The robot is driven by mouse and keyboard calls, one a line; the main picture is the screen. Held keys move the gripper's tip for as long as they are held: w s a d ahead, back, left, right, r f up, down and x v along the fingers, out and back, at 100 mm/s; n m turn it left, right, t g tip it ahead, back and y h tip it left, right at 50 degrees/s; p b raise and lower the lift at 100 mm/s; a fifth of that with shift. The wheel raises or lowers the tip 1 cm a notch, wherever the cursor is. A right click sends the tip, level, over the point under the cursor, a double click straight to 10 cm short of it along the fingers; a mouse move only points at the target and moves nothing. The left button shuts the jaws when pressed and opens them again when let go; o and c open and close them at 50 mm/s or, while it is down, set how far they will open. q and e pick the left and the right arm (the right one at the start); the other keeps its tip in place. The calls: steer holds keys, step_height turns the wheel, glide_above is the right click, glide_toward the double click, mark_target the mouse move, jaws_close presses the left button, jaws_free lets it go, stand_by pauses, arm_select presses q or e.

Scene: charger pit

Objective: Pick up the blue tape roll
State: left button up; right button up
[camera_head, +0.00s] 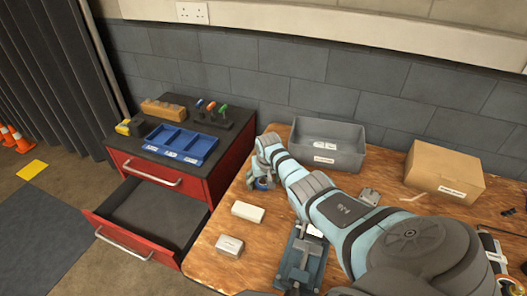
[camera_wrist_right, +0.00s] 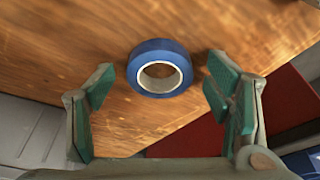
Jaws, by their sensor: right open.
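The blue tape roll (camera_wrist_right: 141,62) lies flat on the wooden table, with a pale inner core. In the right wrist view it sits between and just beyond my two open fingers, with space on both sides. In the head view only a little of the blue roll (camera_head: 262,184) shows under my right gripper (camera_head: 262,178), near the table's left edge. My right gripper is open and empty, pointing down over the roll, and its fingers also show in the wrist view (camera_wrist_right: 160,82). My left gripper is not in view.
A grey bin (camera_head: 346,158) stands behind the gripper, with a cardboard box (camera_head: 440,172) to its right. Two small pale boxes (camera_head: 248,211) (camera_head: 229,246) and a blue-grey vise (camera_head: 300,260) lie nearer. A red cabinet (camera_head: 190,185) with an open drawer (camera_head: 150,215) stands left of the table.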

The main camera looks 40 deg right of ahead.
steer(key=shift+r, duration=0.1)
steer(key=c, duration=1)
